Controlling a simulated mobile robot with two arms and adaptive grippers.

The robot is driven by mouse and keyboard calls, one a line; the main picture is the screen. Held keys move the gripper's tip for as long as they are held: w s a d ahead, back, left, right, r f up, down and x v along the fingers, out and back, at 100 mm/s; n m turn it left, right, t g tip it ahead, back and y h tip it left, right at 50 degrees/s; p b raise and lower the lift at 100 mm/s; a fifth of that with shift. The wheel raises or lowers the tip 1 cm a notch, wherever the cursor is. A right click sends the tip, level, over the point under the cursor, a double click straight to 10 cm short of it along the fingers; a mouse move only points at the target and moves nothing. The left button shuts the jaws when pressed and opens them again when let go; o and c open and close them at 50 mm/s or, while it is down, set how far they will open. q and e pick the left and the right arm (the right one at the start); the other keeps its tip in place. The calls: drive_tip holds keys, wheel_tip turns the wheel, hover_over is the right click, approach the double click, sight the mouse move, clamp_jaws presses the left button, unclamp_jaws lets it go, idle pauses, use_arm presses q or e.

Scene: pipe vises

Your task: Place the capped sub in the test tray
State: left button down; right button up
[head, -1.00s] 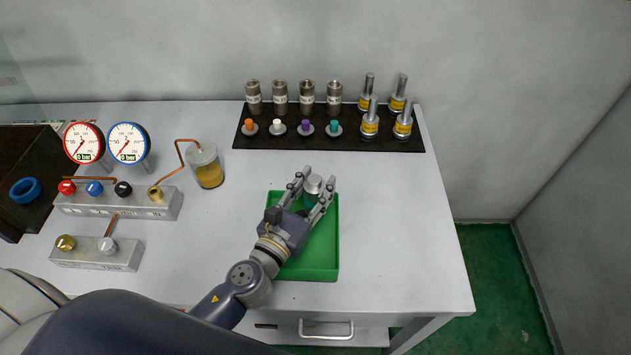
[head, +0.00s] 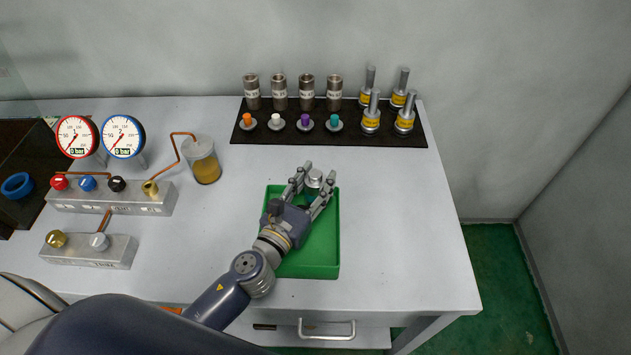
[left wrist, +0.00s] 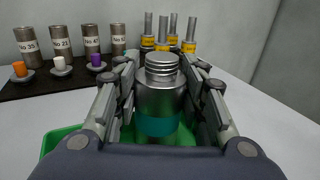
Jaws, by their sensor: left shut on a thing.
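The sub (left wrist: 159,102) is a grey metal cylinder with a threaded top and a teal band low on its side. It stands upright between the fingers of my left gripper (head: 311,182), which is shut on it. In the head view the sub (head: 314,178) shows at the far end of the green tray (head: 333,262), over or inside it. I cannot tell whether its base touches the tray floor. The fingers and palm hide part of the tray. My right gripper is not in view.
A black mat (head: 355,135) at the back holds several metal subs, coloured plugs and yellow-banded handled tools. Gauges (head: 123,137), a valve block (head: 118,197) and a jar (head: 202,160) stand at left. The table (head: 405,230) right of the tray is clear.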

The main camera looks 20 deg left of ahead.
use_arm(q)
drive_tip(key=c, duration=1.4)
unclamp_jaws()
drive_tip(key=shift+f, duration=0.15)
drive_tip(key=shift+c, duration=0.2)
drive_tip(key=o, duration=0.4)
drive_tip(key=shift+o, duration=0.2)
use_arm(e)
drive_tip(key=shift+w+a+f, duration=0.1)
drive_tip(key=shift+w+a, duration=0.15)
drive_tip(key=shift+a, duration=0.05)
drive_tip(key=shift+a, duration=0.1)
